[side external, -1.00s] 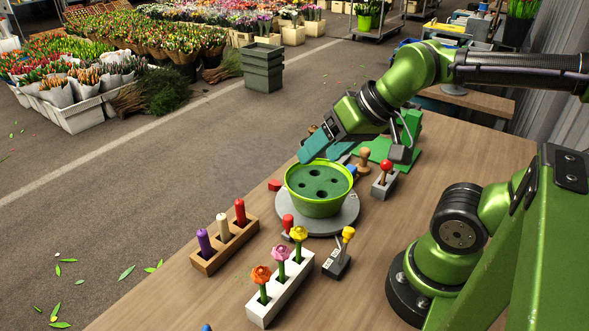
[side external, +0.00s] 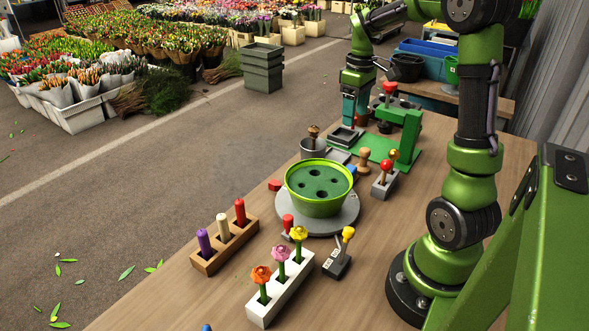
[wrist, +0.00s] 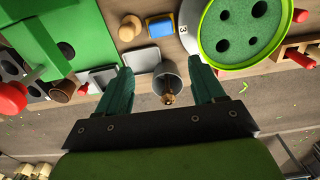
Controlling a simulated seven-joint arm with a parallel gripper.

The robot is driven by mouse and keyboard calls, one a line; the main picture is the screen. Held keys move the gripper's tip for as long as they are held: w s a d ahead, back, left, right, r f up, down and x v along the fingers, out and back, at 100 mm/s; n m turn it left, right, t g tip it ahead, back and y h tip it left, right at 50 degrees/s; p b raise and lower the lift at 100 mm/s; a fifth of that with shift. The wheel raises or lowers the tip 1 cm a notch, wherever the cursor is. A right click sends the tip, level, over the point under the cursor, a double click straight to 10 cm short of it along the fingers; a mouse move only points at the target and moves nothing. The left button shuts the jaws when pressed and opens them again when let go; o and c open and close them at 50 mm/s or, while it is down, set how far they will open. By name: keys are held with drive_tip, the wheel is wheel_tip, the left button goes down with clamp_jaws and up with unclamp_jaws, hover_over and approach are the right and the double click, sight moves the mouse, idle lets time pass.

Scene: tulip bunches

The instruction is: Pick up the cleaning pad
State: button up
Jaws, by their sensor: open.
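A small blue pad-like block with a yellow edge (wrist: 161,26) lies on the table in the wrist view; I cannot tell surely that it is the cleaning pad. Its blue side shows beside the green pot in the side view (side external: 352,169). A grey flat piece (wrist: 142,58) lies nearer my fingers. My gripper (wrist: 160,65) is open and empty, its teal fingers apart above the table. A grey cup (wrist: 170,77) with a wooden-knobbed tool (wrist: 168,98) shows between them. In the side view my gripper (side external: 355,122) is at the table's far end.
The green pot with holes (side external: 319,186) stands on a grey round base. A green press-like stand (side external: 398,135) with a red knob is near my gripper. Candle (side external: 224,247) and flower (side external: 281,290) holders stand at the front. A small lever box (side external: 337,262) is beside them.

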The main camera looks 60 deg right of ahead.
sight(349, 169)
wheel_tip(349, 169, down, 17)
drive_tip(key=shift+s+a+r, duration=0.1)
drive_tip(key=shift+s, duration=0.05)
drive_tip(key=c, duration=0.8)
idle(0.3)
drive_tip(key=shift+r, duration=0.65)
wheel_tip(349, 169, up, 2)
drive_tip(key=shift+r, duration=0.25)
drive_tip(key=s+a+r, duration=0.1)
drive_tip(key=s+a, duration=0.9)
drive_tip(key=s, duration=0.2)
drive_tip(key=shift+s, duration=0.3)
